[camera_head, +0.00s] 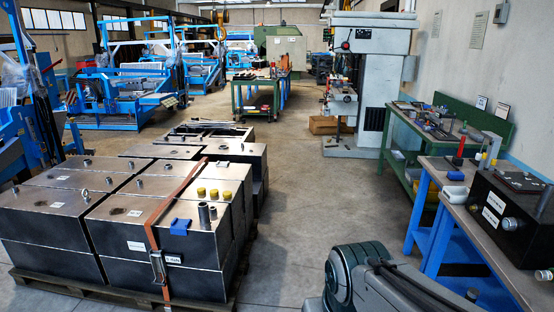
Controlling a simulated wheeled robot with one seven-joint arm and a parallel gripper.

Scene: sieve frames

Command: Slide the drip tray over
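I cannot make out a drip tray anywhere in the camera_head view. Part of my arm shows at the bottom, right of centre, as dark grey-green rounded links. My gripper is not visible, so I cannot tell whether it holds anything.
Large dark metal boxes (120,245) stand strapped on a wooden pallet (75,292) at the left. A blue-legged workbench (497,262) and a green bench (412,127) line the right. A drill press (372,85) and a green cart (262,82) stand farther back. The central floor (305,200) is clear.

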